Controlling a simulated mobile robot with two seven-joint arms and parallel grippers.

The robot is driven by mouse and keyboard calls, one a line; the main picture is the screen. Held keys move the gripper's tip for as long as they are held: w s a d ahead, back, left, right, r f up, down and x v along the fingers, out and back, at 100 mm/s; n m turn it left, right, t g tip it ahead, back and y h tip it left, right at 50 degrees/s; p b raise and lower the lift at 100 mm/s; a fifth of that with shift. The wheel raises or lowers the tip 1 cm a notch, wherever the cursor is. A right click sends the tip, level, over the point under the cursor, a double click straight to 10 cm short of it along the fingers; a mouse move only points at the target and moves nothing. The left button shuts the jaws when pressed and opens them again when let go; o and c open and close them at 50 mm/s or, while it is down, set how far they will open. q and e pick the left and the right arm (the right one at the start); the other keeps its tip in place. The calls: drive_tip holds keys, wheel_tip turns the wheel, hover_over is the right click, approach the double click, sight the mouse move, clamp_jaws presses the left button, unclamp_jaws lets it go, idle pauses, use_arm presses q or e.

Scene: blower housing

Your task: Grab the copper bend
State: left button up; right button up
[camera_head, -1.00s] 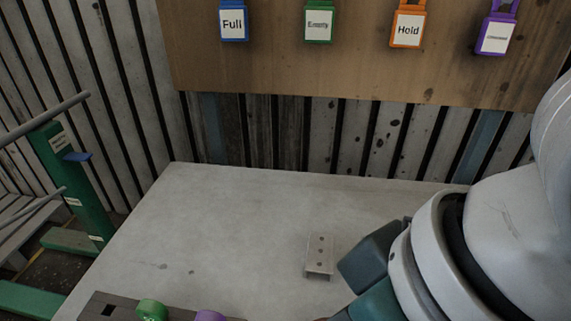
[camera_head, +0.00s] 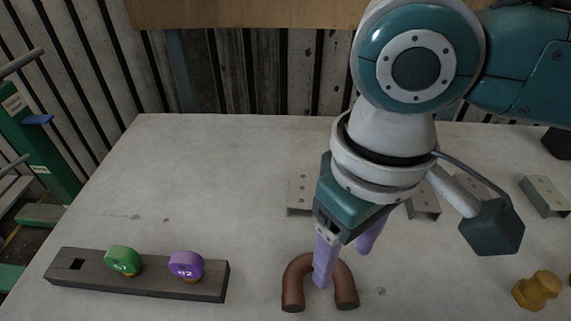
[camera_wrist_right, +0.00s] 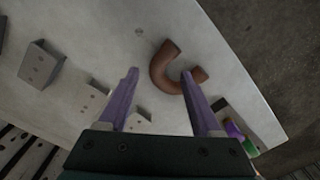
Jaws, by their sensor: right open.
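The copper bend (camera_head: 297,272) is a brown U-shaped pipe lying on the grey table near its front, its two ends toward me. It also shows in the right wrist view (camera_wrist_right: 162,68), just beyond the fingertips. My right gripper (camera_head: 343,267) has purple fingers and is above the bend, one finger in front of its curve in the head view. Part of the bend is hidden behind a finger. My left gripper is not in view.
A dark wooden rack (camera_head: 150,289) at the left holds a green knob (camera_head: 123,262) and a purple knob (camera_head: 186,265). Metal brackets (camera_head: 300,190) stand behind my gripper. A brass fitting (camera_head: 537,289) lies at the right. The table's left middle is clear.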

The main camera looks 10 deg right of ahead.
sight(339, 271)
wheel_tip(339, 271, down, 4)
drive_tip(key=shift+a+r, duration=0.1)
drive_tip(key=shift+r, duration=0.1)
drive_tip(key=shift+c, duration=0.2)
clamp_jaws()
idle(0.4)
